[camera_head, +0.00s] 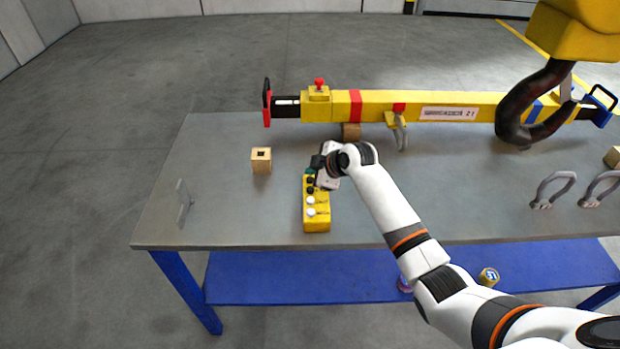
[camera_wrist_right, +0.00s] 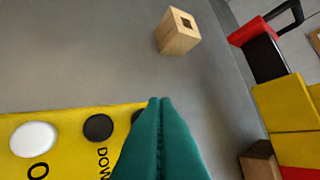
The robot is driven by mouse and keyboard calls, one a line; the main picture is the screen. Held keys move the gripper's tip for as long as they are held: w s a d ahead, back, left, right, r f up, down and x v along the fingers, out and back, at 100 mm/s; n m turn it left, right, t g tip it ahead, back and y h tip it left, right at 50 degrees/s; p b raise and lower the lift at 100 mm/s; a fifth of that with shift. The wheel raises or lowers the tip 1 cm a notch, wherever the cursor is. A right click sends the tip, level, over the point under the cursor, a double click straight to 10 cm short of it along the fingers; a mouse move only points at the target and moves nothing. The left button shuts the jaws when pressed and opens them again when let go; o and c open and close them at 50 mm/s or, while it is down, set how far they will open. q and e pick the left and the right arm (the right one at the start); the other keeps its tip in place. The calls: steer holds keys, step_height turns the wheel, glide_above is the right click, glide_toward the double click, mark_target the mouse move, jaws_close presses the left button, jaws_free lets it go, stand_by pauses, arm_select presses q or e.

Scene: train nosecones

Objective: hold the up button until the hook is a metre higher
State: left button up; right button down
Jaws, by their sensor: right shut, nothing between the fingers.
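The yellow button pendant (camera_head: 317,222) lies on the table with a row of black and white buttons. My right gripper (camera_head: 309,172) is over its far end, fingers pointing down. In the right wrist view the green fingers (camera_wrist_right: 160,103) are shut and empty. They partly cover a dark button (camera_wrist_right: 137,115) beside the black button (camera_wrist_right: 98,128) marked "DOW…"; I cannot tell whether they touch it. A white button (camera_wrist_right: 33,139) is further left. The big black hook (camera_head: 512,115) hangs under a yellow block (camera_head: 575,35), at the yellow beam's right part. My left gripper is not in view.
The yellow beam (camera_head: 440,98) lies along the back of the grey table (camera_head: 230,215). A wooden block with a square hole (camera_head: 261,160) stands left of the pendant. Grey shackles (camera_head: 553,188) are at the right. The table's left part is mostly clear.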

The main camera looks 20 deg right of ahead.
steer(key=shift+f, duration=0.15)
steer(key=shift+f, duration=0.3)
